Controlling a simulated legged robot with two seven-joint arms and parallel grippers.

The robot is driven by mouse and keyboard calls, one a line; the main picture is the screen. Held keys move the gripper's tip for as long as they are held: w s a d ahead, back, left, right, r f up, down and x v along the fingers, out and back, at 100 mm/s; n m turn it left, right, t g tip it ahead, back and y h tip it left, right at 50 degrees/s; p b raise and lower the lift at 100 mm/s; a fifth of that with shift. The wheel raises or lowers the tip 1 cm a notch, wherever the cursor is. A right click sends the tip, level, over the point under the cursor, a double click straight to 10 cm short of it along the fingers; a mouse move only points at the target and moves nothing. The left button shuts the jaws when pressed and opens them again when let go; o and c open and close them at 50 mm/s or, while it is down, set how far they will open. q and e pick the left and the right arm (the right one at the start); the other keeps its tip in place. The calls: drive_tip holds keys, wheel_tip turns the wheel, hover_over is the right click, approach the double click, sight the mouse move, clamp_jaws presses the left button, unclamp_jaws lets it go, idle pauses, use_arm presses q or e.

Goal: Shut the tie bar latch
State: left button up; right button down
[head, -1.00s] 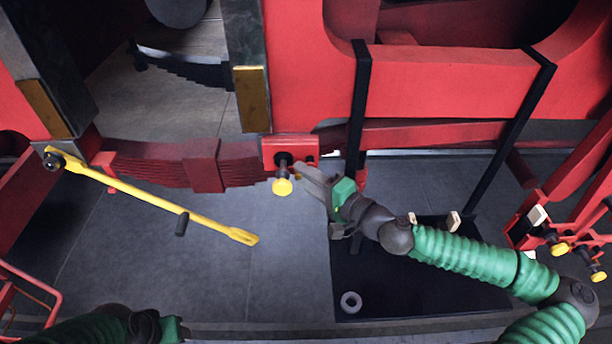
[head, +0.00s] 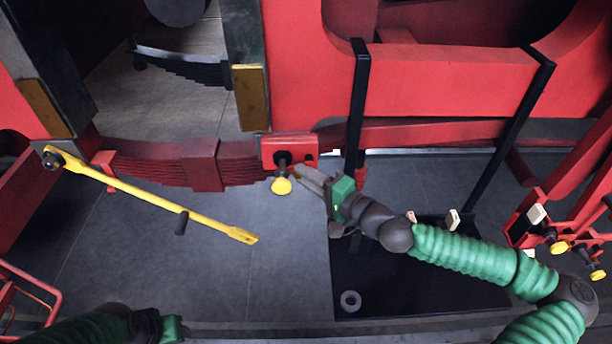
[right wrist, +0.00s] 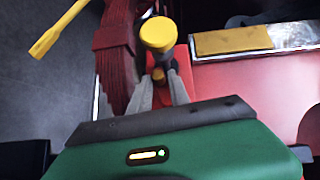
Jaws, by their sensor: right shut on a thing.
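A red latch block (head: 268,152) sits at the right end of the red leaf spring, with a black stem and a yellow knob (head: 281,186) hanging from its front. In the right wrist view the yellow knob (right wrist: 158,35) stands just beyond my fingertips. My right gripper (head: 303,173) is at the block's lower right side. In the right wrist view its grey fingers (right wrist: 161,88) flank a small yellow-tipped latch piece (right wrist: 158,76) and are shut on it. The fingers partly hide this piece. My left gripper (head: 172,328) is at the bottom left edge, its fingers out of sight.
A long yellow bar (head: 150,203) with a dark handle crosses the left side. A black frame (head: 358,110) stands behind my right arm. A dark mat (head: 400,295) with a ring (head: 350,301) lies below. Red parts with yellow knobs (head: 559,247) are at right.

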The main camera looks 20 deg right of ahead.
idle(0.7)
drive_tip(key=c, duration=1.4)
unclamp_jaws()
drive_tip(key=shift+o, duration=0.2)
drive_tip(key=b+v, duration=0.8)
drive_tip(key=v, duration=0.9)
drive_tip(key=shift+w, duration=0.1)
